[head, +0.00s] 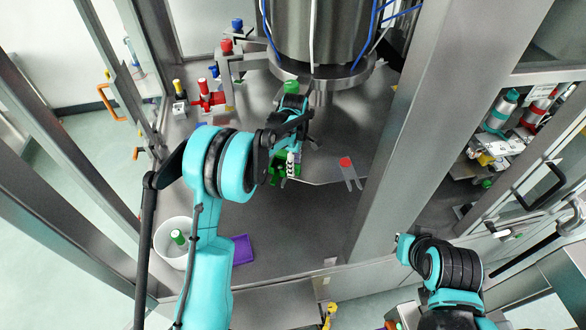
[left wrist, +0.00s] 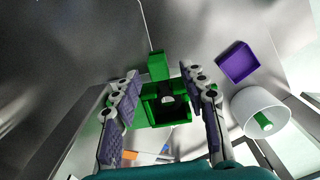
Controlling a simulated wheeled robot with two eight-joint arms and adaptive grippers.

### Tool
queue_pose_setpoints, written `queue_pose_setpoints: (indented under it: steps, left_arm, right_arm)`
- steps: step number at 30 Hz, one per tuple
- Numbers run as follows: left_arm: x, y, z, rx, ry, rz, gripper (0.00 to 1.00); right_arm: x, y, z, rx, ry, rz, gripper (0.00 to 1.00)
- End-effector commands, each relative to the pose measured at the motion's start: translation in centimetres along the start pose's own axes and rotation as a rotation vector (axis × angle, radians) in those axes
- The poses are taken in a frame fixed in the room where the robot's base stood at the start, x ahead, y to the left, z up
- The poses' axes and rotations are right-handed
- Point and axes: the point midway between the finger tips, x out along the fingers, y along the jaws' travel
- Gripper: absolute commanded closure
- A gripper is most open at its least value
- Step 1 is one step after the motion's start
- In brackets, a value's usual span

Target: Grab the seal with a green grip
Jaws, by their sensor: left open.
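A green, boxy fixture (left wrist: 150,112) with a dark hollow shows between the fingers of my left gripper (left wrist: 160,75) in the left wrist view. A small green block (left wrist: 157,65) stands at its far side. I cannot tell which part, if any, is the seal's grip. In the head view, my left gripper (head: 287,163) is over the green fixture (head: 277,174) and partly hides it. The gripper is open, with its fingers apart. A green-topped piece (head: 178,237) stands in a white bucket and also shows in the left wrist view (left wrist: 263,121).
The white bucket (head: 163,245) and a purple tray (head: 242,250) are at the lower left. Red (head: 206,98) and yellow-topped (head: 179,88) pieces stand farther back. A large metal cylinder (head: 322,35) rises behind. A red-topped piece (head: 346,163) is to the right.

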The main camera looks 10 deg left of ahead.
Motion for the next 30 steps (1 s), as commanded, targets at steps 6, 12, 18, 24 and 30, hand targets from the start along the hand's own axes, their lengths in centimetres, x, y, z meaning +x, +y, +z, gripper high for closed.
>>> queue_pose_setpoints:
  steps: [6,12,18,24,30]
  left_arm:
    - [0.6,0.0,0.0,0.0,0.0,0.0,0.57]
    - [0.6,0.0,0.0,0.001,0.0,0.0,0.89]
    - [0.6,0.0,0.0,0.001,0.0,0.0,0.97]
    - [0.5,0.0,0.0,0.001,0.0,0.0,0.97]
    - [-0.8,0.0,0.0,0.001,0.0,0.0,0.97]
  right_arm:
    - [0.0,0.0,0.0,0.0,0.0,0.0,1.0]
    - [0.0,0.0,0.0,0.0,0.0,0.0,1.0]
    - [0.0,0.0,0.0,0.0,0.0,0.0,1.0]
    - [0.0,0.0,0.0,0.0,0.0,0.0,1.0]
    - [0.0,0.0,0.0,0.0,0.0,0.0,1.0]
